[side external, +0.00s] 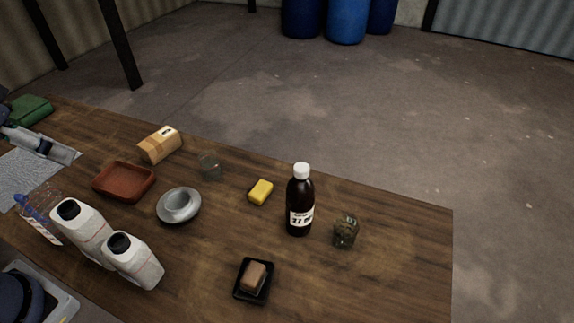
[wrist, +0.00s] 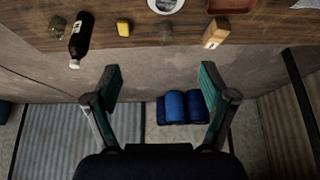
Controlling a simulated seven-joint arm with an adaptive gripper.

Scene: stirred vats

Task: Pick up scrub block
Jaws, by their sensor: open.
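The scrub block appears to be the small yellow block (side external: 261,192), lying flat on the wooden table left of the brown bottle. It also shows in the wrist view (wrist: 123,29), near the top, with nothing over it. My gripper (wrist: 160,78) is open and empty in the wrist view, its two teal-padded fingers wide apart. It is well apart from the yellow block, which appears beyond the fingertips and to the left.
A brown bottle (side external: 299,205) with a white cap and a glass jar (side external: 345,233) stand right of the block. A grey dish (side external: 168,213), clear glass (side external: 209,165), tan box (side external: 159,145) and red tray (side external: 107,193) are left. Bare wood surrounds the block.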

